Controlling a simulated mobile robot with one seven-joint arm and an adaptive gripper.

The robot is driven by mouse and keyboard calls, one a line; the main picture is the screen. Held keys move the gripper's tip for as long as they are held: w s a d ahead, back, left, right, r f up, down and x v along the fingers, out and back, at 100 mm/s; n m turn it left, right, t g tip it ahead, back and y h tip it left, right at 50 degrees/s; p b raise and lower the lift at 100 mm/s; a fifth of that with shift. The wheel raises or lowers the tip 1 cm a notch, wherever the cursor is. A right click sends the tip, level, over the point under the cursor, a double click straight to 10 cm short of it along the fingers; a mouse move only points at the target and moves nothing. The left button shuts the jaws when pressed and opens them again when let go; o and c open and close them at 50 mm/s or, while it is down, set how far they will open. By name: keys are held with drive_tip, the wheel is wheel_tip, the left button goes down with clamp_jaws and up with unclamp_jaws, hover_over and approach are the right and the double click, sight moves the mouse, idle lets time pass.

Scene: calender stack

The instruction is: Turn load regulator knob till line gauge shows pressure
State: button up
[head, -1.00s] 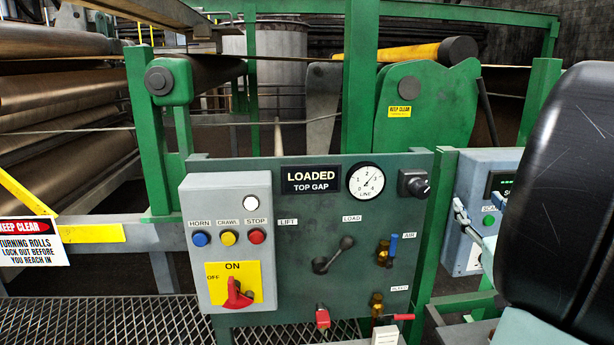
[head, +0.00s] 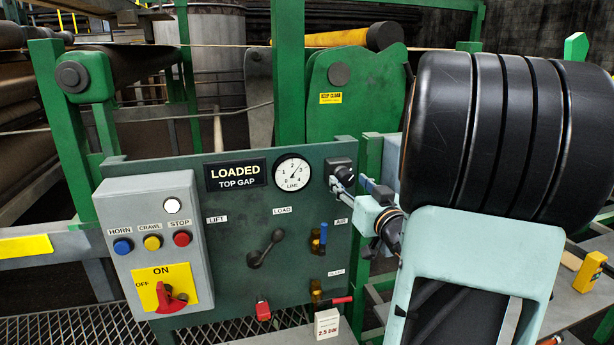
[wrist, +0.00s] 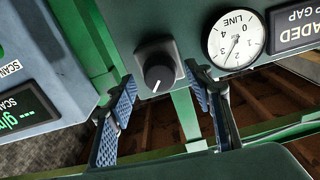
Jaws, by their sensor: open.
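The load regulator knob (head: 341,168) is a black round knob at the panel's upper right corner, partly covered by my gripper in the head view. In the wrist view the knob (wrist: 158,70) shows a white pointer mark toward its lower edge. The line gauge (head: 292,173) is a white dial left of the knob; its needle points to the upper right, off zero. The gauge also shows in the wrist view (wrist: 237,40). My gripper (wrist: 161,95) is open, its blue-padded fingers either side of the knob with gaps. In the head view my gripper (head: 346,190) is at the knob.
A black sign (head: 237,175) reads LOADED, TOP GAP. Below the gauge are a load lever (head: 265,250) and a blue-handled air valve (head: 318,240). A grey switch box (head: 150,240) stands at the left. A display box (wrist: 45,70) lies beside my fingers in the wrist view.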

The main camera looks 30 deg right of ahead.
drive_tip(key=shift+x, duration=1.45)
drive_tip(key=shift+c, duration=0.2)
drive_tip(key=c, duration=1.1)
drive_tip(key=shift+f, duration=0.1)
drive_tip(key=shift+n+b, duration=0.4)
drive_tip(key=shift+b, duration=0.25)
drive_tip(key=shift+n+b, duration=0.3)
drive_tip(key=shift+b, duration=0.1)
